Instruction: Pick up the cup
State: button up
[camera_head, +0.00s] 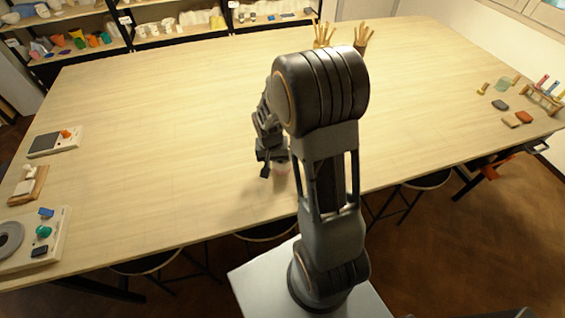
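A small pale, pinkish object, which looks like the cup (282,168), sits at the near middle of the wooden table. It is mostly hidden by my gripper and arm. My gripper (271,165) points down right at it, with one dark finger showing on its left side. The other finger is hard to make out, so I cannot tell whether the fingers touch the cup or how far apart they are.
The long table (160,130) is clear around my gripper. Devices with knobs (40,235) line its left end. A test-tube rack (543,97) and small blocks are at the right. Shelves (160,28) stand behind.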

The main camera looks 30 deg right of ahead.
grip_shut()
jog(key=shift+r, duration=0.15)
